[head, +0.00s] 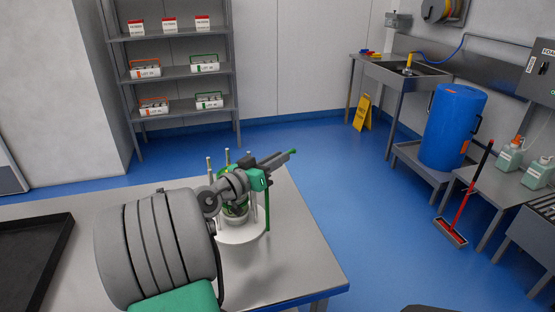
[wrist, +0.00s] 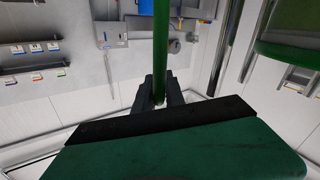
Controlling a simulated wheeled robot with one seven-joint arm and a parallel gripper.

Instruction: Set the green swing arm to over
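The white round carrier (head: 240,236) stands on the grey table, with several pale upright posts and a green vertical post (head: 267,208) at its right. My gripper (head: 285,157) is above the carrier's right side, pointing up and right. In the wrist view the green swing arm (wrist: 160,40) is a bar running down between the two fingers of my gripper (wrist: 160,88). It fills the gap, and the fingers look shut on it. My arm hides much of the carrier's middle.
A black tray (head: 35,262) lies at the table's left. A shelf rack (head: 185,73) with small boxes stands behind. A blue barrel (head: 452,125), red broom (head: 466,205) and yellow floor sign (head: 362,112) stand at the right. The table's front right is clear.

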